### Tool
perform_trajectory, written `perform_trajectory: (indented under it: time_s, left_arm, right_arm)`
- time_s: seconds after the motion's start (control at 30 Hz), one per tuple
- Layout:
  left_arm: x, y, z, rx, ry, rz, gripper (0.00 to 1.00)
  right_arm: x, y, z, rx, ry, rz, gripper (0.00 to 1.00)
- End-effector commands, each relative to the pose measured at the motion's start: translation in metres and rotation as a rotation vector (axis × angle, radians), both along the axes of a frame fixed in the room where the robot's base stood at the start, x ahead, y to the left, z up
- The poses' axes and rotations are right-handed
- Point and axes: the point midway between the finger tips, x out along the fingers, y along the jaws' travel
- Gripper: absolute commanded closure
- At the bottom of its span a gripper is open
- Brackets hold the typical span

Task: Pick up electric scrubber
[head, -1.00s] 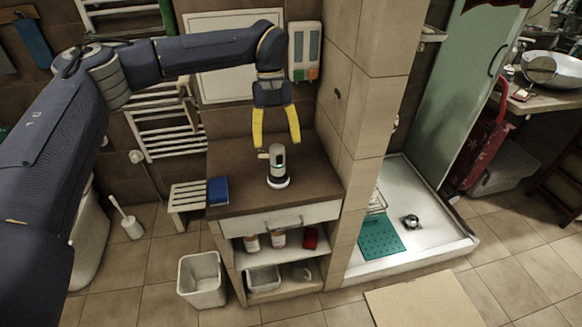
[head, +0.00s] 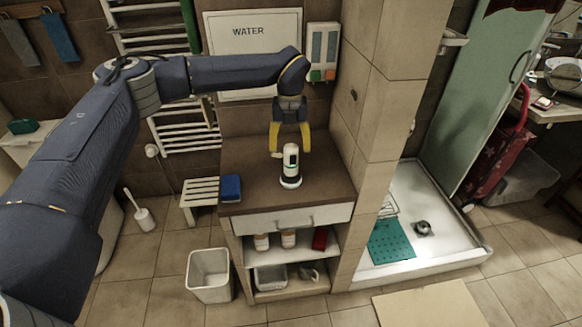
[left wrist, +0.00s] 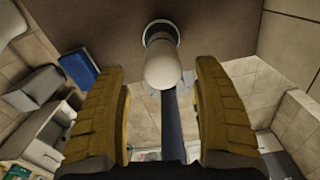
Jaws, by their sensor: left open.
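The electric scrubber (head: 290,163), white and black with a round base, stands upright on the brown top of the cabinet (head: 325,190). My left gripper (head: 290,153) is open, its yellow fingers pointing down just above and behind the scrubber's upper end. In the left wrist view, the scrubber's rounded white top (left wrist: 162,68) shows between and beyond the open fingers (left wrist: 160,100), with a gap on both sides. I see no contact. My right gripper is in neither view.
A blue box-like object (head: 230,187) lies at the cabinet top's left edge. A tiled pillar (head: 375,120) rises close on the right. A wall dispenser (head: 322,52) hangs behind. A white bin (head: 209,275) stands on the floor below left.

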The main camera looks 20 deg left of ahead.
Motion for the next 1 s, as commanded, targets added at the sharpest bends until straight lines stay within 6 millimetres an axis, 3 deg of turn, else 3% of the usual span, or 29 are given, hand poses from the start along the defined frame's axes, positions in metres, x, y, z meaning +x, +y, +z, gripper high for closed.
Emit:
perform_trajectory:
  time_s: [0.43, 0.8, 1.0]
  left_arm:
    - [0.001, -0.001, -0.021, 0.0, 0.001, 0.0, 0.32]
    - [0.003, -0.002, -0.062, -0.001, 0.002, 0.001, 0.32]
    - [0.004, -0.002, -0.065, -0.001, 0.0, 0.0, 0.32]
  right_arm:
    - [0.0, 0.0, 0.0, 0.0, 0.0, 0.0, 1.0]
    - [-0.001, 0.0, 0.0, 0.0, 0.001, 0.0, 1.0]
    - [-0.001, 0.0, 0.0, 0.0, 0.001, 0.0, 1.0]
